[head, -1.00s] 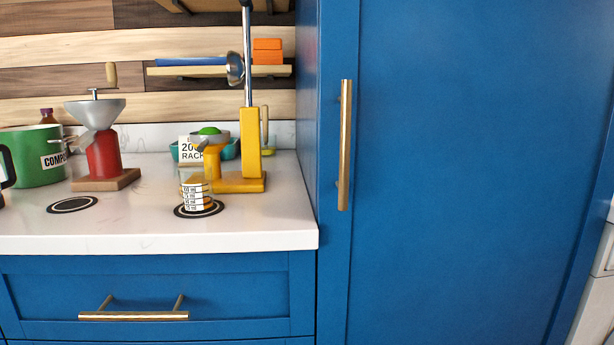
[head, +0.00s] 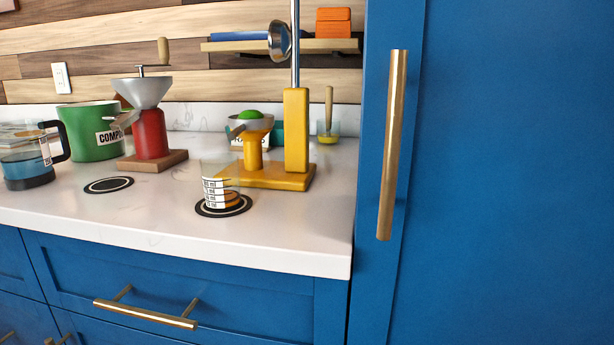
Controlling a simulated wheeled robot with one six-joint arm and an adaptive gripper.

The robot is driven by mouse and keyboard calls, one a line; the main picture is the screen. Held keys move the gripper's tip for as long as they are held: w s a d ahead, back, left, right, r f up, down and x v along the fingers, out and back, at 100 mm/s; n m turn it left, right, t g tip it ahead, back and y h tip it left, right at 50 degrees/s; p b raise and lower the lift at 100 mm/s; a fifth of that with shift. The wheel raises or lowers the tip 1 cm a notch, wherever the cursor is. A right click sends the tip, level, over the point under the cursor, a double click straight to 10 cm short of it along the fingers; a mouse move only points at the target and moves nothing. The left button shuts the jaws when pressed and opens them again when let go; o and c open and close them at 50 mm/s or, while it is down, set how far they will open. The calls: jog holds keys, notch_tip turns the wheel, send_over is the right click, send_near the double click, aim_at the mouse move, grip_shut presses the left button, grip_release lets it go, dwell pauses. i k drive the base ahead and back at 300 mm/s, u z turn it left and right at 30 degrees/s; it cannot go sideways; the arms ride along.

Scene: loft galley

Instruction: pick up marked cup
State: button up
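The marked cup (head: 214,190) is a small clear cup with white measuring bands and black marks. It stands upright on a round black mat with a white ring (head: 224,208), near the front of the white counter. It stands in front of the base of a yellow press (head: 296,140). Something orange-brown shows through or behind its lower right side; I cannot tell if it is inside. My gripper is not in view.
A red grinder (head: 150,134), a green compost bin (head: 84,130) and a glass pitcher (head: 27,160) stand to the left. A second black mat (head: 108,185) is empty. A tall blue cabinet with a brass handle (head: 393,145) borders the counter's right end.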

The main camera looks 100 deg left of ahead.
aim_at(220, 173)
jog(key=z, duration=0.05)
jog(key=k, duration=1.75)
jog(key=u, duration=0.6)
